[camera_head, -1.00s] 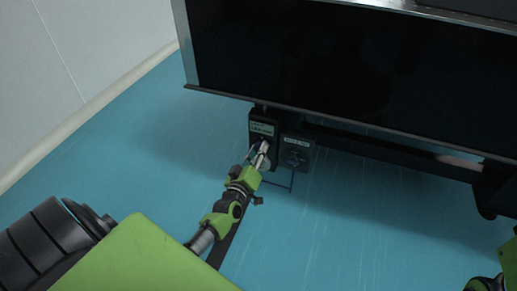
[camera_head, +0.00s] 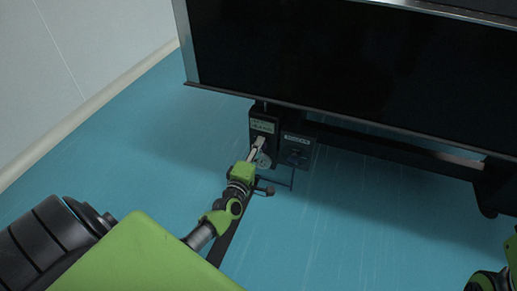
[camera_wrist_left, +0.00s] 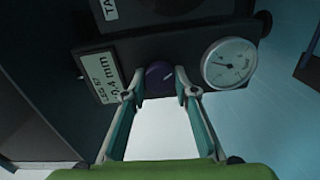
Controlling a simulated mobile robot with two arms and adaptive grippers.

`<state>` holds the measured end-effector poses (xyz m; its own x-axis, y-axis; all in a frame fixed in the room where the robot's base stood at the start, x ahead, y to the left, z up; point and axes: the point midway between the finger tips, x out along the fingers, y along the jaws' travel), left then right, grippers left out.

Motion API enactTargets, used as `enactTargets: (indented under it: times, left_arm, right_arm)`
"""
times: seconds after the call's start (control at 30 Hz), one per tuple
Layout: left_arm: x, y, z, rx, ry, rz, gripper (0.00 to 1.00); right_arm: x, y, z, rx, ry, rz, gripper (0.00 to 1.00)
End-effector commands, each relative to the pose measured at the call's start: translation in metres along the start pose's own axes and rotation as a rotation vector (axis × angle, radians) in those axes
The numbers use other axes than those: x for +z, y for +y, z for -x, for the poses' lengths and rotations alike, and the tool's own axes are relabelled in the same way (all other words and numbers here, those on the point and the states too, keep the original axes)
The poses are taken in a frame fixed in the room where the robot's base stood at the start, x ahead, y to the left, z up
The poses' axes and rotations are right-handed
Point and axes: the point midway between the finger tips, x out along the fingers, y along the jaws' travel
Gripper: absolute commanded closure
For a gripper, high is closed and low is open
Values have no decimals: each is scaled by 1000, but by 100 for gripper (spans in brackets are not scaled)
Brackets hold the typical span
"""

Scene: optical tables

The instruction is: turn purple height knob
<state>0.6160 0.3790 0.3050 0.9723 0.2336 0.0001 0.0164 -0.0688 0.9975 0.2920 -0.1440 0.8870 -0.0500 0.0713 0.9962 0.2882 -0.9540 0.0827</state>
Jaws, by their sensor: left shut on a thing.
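In the head view my left gripper (camera_head: 257,148) reaches the front of the black box (camera_head: 263,122) under the table; the knob is hidden there. A display (camera_wrist_left: 107,85) reading about 0.4 mm is left of the knob. My right gripper is not clearly in view; only part of my right arm shows.
A round white dial gauge (camera_wrist_left: 229,62) sits right of the knob, close to my finger. A second black box (camera_head: 297,148) hangs beside the first. The dark optical table (camera_head: 340,65) overhangs both. The blue floor (camera_head: 350,230) in front is clear.

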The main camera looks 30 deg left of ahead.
Motion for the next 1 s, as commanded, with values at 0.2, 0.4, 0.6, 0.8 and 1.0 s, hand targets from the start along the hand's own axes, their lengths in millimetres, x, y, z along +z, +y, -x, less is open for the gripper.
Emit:
enactTargets:
  times: [0.2, 0.4, 0.6, 0.8, 1.0]
  left_arm:
    - [-1, -1, 0, -2, 1, 50, 94]
    - [-1, -1, 0, -2, 1, 63, 94]
    - [-1, -1, 1, -2, 1, 63, 94]
    - [-1, -1, 0, -2, 1, 62, 56]
    - [0, -1, 0, -1, 0, 62, 56]
  right_arm:
    - [-1, 0, 0, 0, 3, 0, 56]
    - [-1, 0, 0, 0, 2, 0, 56]
    - [-1, 0, -1, 0, 2, 0, 56]
    - [-1, 0, -1, -1, 2, 0, 56]
    - [-1, -1, -1, -4, 2, 0, 56]
